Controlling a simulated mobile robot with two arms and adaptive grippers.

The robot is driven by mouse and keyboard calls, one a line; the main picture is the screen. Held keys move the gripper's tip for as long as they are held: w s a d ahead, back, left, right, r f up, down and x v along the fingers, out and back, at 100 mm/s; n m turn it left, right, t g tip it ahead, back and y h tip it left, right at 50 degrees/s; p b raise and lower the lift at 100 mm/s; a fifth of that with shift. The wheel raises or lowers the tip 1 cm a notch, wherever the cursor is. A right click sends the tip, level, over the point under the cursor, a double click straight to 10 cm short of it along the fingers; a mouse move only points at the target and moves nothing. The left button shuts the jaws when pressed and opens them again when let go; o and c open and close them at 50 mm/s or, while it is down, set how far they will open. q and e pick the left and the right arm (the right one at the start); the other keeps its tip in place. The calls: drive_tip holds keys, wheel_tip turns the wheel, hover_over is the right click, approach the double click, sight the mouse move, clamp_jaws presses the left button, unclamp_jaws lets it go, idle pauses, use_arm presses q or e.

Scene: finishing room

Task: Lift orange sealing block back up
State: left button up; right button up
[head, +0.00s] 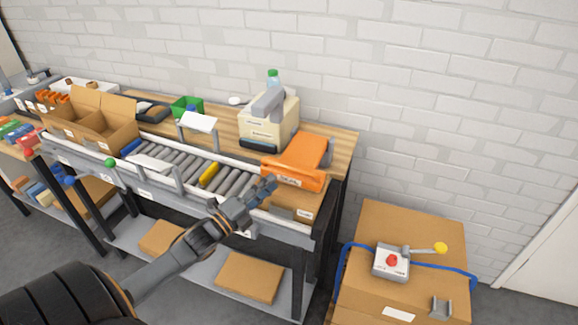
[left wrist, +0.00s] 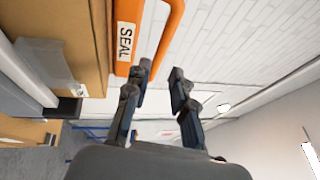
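The orange sealing block (head: 298,158) is at the right end of the roller conveyor, low over a cardboard box (head: 292,202). Its front carries a white label; the label reads SEAL in the left wrist view, where the block's orange handle bar (left wrist: 172,30) also shows. My left gripper (head: 268,186) is just in front of the block's lower left corner. In the left wrist view my left gripper (left wrist: 160,72) has its fingers apart, with nothing between them. The bar's lower end is close to one finger; I cannot tell if they touch. My right gripper is not in view.
A beige machine (head: 268,122) stands behind the conveyor, left of the block. An open carton (head: 95,122) sits at the conveyor's left end. A large carton at the right bears a control box (head: 390,262) with a red button and a yellow-knobbed lever.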

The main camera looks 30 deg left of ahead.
sight(289, 166)
use_arm(q)
drive_tip(key=p+x, duration=0.1)
drive_tip(key=x, duration=0.7)
drive_tip(key=shift+w, duration=0.2)
clamp_jaws()
